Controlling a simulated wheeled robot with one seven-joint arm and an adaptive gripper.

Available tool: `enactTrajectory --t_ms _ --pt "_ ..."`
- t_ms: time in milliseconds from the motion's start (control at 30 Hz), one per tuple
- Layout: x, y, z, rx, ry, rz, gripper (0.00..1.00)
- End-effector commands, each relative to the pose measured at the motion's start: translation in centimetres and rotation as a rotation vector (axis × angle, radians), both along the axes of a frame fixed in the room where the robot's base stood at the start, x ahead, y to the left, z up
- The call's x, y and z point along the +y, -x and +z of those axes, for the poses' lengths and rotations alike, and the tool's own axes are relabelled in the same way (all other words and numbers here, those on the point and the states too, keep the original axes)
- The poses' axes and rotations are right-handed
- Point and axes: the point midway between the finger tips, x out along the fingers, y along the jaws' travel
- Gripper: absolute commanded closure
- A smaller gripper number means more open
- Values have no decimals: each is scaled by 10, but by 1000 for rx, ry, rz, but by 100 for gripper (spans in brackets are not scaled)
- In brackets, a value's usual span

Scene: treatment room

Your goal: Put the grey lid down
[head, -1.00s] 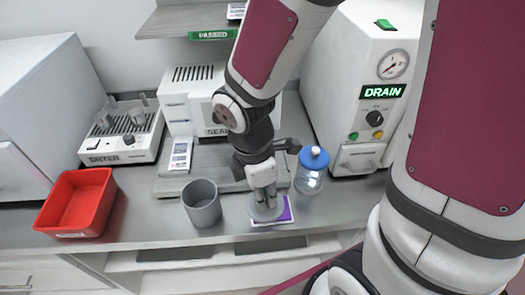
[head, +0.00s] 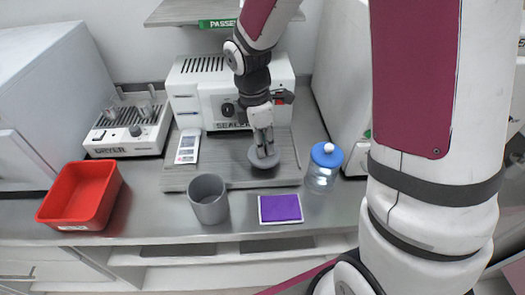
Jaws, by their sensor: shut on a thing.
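The grey lid (head: 264,161) is a round disc in my gripper (head: 263,148). My gripper points down and is shut on the top of the lid. The lid is over the front part of the grey board in front of the sealer; I cannot tell whether it touches the board. A grey cup (head: 209,199) stands open on the counter, to the left and in front of the lid. A purple pad (head: 280,208) with a white border lies flat on the counter, in front of the lid.
A clear jar with a blue lid (head: 325,166) stands to the right. A red tray (head: 80,193) is at the left, in front of the dryer (head: 128,130). The sealer (head: 200,92) stands behind the grey board (head: 225,175). A white handheld device (head: 187,147) lies on the board's left.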

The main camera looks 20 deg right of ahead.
Motion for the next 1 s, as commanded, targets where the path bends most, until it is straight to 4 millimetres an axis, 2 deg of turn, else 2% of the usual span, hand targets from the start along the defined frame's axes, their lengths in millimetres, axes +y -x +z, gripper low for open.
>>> enactTrajectory --t_ms 267,633,667,733,1000 --pt "0 1 -32 4 0 1 100" --pt "0 1 -37 2 0 0 100" --pt "0 1 -36 1 0 0 79" --pt "0 1 -36 1 0 0 64" --pt "0 1 -36 1 0 0 64"
